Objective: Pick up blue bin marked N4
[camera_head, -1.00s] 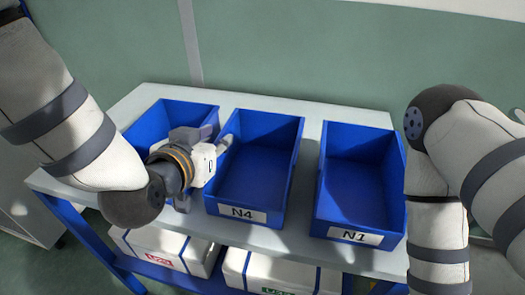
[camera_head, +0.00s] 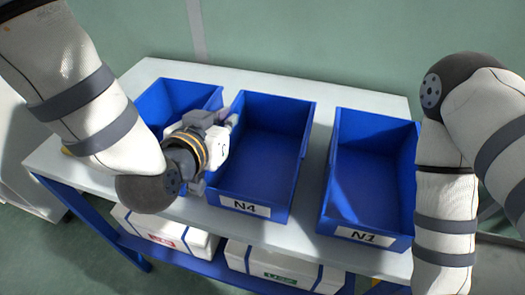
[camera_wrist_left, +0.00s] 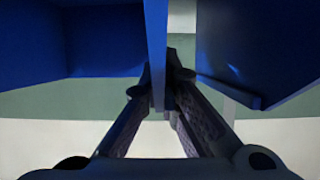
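The blue bin marked N4 (camera_head: 262,150) is the middle of three open, empty-looking bins on the pale table, its white label facing the front. My left gripper (camera_head: 228,128) is at its left side wall. In the left wrist view, its two fingers (camera_wrist_left: 158,82) close on either side of a thin blue wall (camera_wrist_left: 155,40), and appear to pinch it. In the head view the fingertips are partly hidden by the wrist. I cannot tell whether the bin is clear of the table. My right arm shows at the right, its gripper out of frame.
The blue bin marked N1 (camera_head: 372,175) stands to the right, with a narrow gap. Another blue bin (camera_head: 178,97) is on the left, partly behind my left arm. White boxes (camera_head: 165,230) sit on the lower shelf. The table (camera_head: 290,72) has a bare strip behind the bins.

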